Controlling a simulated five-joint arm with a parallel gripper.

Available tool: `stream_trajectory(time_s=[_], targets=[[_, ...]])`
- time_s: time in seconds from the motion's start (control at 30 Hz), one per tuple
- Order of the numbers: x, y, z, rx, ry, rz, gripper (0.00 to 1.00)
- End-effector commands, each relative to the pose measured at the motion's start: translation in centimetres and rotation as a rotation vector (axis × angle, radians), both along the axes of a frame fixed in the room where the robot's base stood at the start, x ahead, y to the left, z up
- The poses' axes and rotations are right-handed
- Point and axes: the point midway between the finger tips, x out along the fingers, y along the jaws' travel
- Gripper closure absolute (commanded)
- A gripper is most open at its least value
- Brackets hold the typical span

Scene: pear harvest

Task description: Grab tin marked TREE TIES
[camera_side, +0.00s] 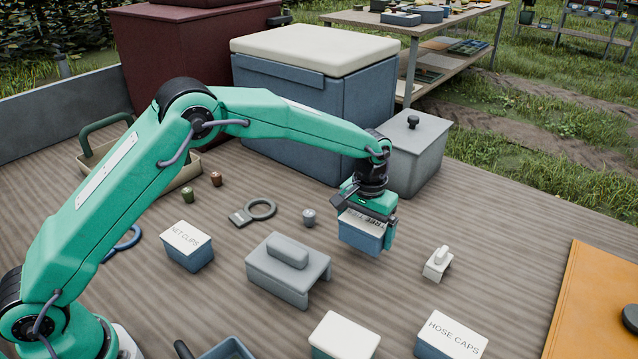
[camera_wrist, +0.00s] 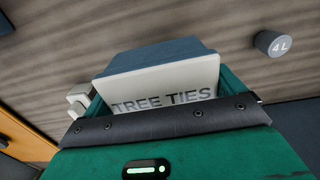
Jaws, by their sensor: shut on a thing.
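The TREE TIES tin (camera_side: 361,235) is blue with a pale lettered lid. My gripper (camera_side: 367,215) is shut on it, with one finger at each side. The tin appears held above the wooden deck, right of the grey block with a handle. In the wrist view the tin (camera_wrist: 160,75) sits between my gripper's fingers (camera_wrist: 170,100), its lid lettering readable. The tin's far faces are hidden.
The NET CLIPS tin (camera_side: 187,247) and HOSE CAPS tin (camera_side: 452,335) stand on the deck (camera_side: 400,295). A grey handled block (camera_side: 287,270) lies left of my gripper. A small white item (camera_side: 438,263) is to the right. A grey lidded box (camera_side: 415,155) stands behind.

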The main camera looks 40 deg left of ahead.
Motion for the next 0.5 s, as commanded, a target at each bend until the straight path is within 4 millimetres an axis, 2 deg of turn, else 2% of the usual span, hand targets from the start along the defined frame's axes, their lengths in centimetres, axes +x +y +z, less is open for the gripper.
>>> stream_trajectory(time_s=[0.5], targets=[[-6.8, -5.9, 5.2, -0.001, -0.001, -0.004, 0.35]])
